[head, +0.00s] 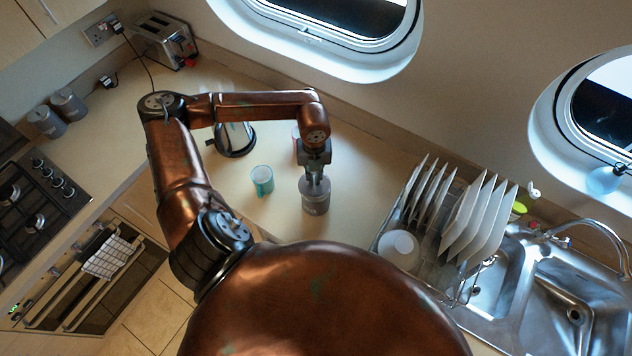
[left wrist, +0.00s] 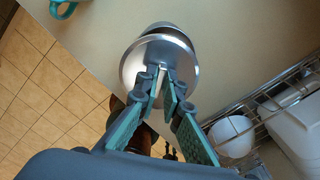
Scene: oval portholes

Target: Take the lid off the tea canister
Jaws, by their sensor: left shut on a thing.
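The tea canister (head: 316,203) is a grey cylinder standing upright on the cream counter, in the middle of the head view. My left gripper (head: 316,178) is directly above it, pointing down. In the left wrist view the lid (left wrist: 133,66) is a round, shiny silver disc. The fingertips of my left gripper (left wrist: 165,88) are closed together at the middle of the lid, shut on its knob, which they mostly hide. I cannot tell whether the lid sits on the canister or is slightly apart from it. My right gripper is not in view.
A teal mug (head: 262,181) stands left of the canister, with a kettle (head: 236,140) behind it. A dish rack with plates (head: 430,190) and a white bowl (head: 398,246) stands right, beside the sink (head: 490,290).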

